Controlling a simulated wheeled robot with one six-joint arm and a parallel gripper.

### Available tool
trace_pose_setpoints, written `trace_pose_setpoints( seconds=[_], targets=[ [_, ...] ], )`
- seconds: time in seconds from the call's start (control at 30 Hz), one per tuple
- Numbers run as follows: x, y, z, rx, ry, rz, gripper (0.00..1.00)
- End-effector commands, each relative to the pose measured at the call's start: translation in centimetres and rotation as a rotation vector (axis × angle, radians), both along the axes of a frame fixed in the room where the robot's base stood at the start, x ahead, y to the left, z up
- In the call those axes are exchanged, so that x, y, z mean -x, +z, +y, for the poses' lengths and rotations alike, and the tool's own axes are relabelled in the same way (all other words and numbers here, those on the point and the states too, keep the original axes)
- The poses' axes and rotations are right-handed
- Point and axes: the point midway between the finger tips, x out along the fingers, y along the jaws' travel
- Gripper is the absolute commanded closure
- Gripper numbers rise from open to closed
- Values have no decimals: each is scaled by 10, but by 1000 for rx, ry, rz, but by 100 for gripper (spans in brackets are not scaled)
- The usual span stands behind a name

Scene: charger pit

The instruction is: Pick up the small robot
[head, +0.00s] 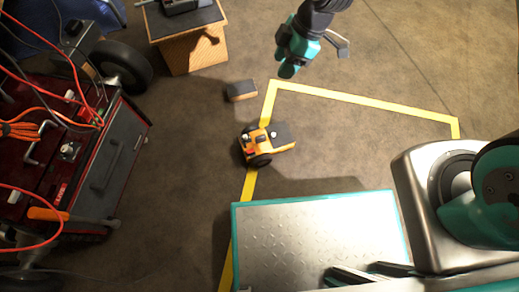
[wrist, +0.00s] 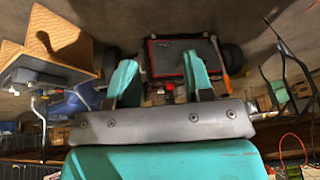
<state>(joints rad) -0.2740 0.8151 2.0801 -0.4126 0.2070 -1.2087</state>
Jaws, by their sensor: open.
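The small robot (head: 265,143) is orange and dark grey with black wheels. It stands on the floor across the left yellow line in the head view. My gripper (head: 290,62) is at the top of the head view, in the air, above and a little right of the small robot in the picture, and apart from it. In the wrist view my gripper (wrist: 160,80) shows two teal fingers spread apart with nothing held between them. I cannot make out the small robot in the wrist view.
A small dark-topped block (head: 241,91) lies near the small robot. A wooden stand (head: 193,50) is at the back. A red tool cart (head: 122,150) with cables fills the left; it also shows in the wrist view (wrist: 180,58).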

Motion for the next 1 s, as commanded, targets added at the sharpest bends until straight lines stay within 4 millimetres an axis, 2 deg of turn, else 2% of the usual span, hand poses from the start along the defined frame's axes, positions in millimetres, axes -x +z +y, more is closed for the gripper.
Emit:
trace_pose_setpoints(
  seconds=[0.03, 0.1, 0.2, 0.23, 0.3, 0.47, 0.8, 1.0],
  targets=[
    [0, -63, 0, 0, 41, -5, 53],
    [-1, -110, 0, -3, 102, -27, 53],
    [0, -163, -1, -6, 172, -53, 53],
    [1, -176, -2, -7, 189, -59, 53],
    [2, -197, -2, -9, 221, -71, 53],
    [5, -224, -1, -10, 256, -85, 53],
    [12, -293, 25, -10, 261, -86, 53],
    [16, -323, 38, -10, 260, -86, 53]
  ],
)
